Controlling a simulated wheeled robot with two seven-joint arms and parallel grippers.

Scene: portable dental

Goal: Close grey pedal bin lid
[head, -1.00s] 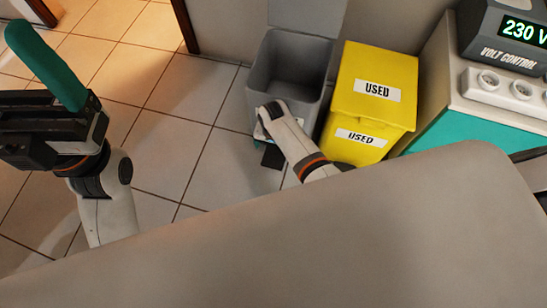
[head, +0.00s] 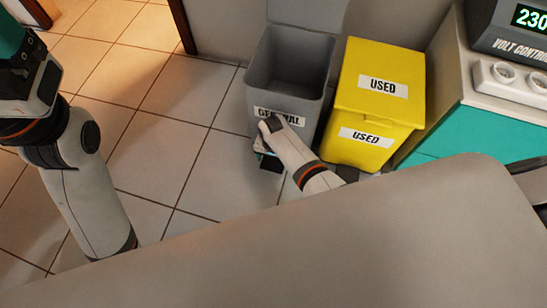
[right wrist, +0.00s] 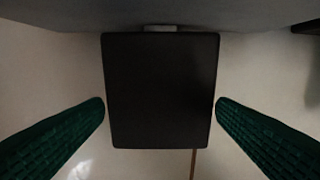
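The grey pedal bin (head: 287,68) stands on the floor against the wall, labelled GENERAL. Its grey lid (head: 308,12) is raised against the wall, so the bin's mouth is open. My right gripper (head: 262,148) is low at the bin's front, below the label, mostly hidden by my own wrist. In the right wrist view a dark rectangular pedal (right wrist: 160,92) lies between the two green fingers of my right gripper (right wrist: 160,108), which are wide apart with gaps on both sides. My left gripper (head: 18,60) is at the upper left, mostly cut off by the frame.
A yellow bin (head: 375,100) labelled USED stands closed just right of the grey bin. A teal and white cabinet (head: 470,130) with a voltage unit (head: 510,40) is farther right. A large beige surface (head: 330,245) fills the foreground. Tiled floor (head: 165,110) is clear at left.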

